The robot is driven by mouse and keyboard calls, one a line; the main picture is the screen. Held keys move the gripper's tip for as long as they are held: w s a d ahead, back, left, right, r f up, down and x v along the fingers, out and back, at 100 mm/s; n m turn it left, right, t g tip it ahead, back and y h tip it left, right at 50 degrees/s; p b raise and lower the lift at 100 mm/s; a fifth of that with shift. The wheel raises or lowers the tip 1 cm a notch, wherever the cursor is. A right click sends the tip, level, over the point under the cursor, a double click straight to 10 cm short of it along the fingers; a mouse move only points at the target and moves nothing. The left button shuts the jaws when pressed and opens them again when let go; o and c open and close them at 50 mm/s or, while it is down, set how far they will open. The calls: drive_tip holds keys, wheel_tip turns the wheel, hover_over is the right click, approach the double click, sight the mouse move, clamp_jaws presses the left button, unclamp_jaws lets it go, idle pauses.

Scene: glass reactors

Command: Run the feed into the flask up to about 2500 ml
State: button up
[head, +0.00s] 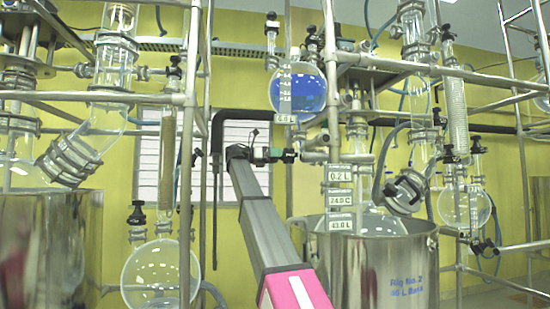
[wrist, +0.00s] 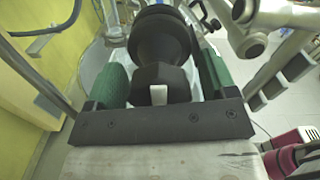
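The feed vessel (head: 297,92), round glass with blue liquid, hangs at upper centre in the head view. Its tag (head: 285,118) appears to read 6.6 L. The clear flask (head: 372,222) sits mostly hidden inside a steel bath. Its tags (head: 340,174) appear to read 0.2 L, 24.0 C and 43.0 L. My gripper (head: 282,155) is just below the feed vessel, at the valve on its outlet line. In the wrist view, the black valve knob (wrist: 160,78) lies between the green finger pads of my gripper (wrist: 162,88), which looks shut on it. The knob's far side is hidden.
The steel bath (head: 385,270) is marked Rig No. 2. Metal frame poles (head: 333,90) and glass columns stand close around the arm. Another bath (head: 50,250) and a round flask (head: 160,275) stand left; a round flask (head: 464,207) hangs right.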

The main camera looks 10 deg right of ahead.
drive_tip(key=a, duration=1.1)
drive_tip(key=shift+d, duration=0.1)
idle(6.8)
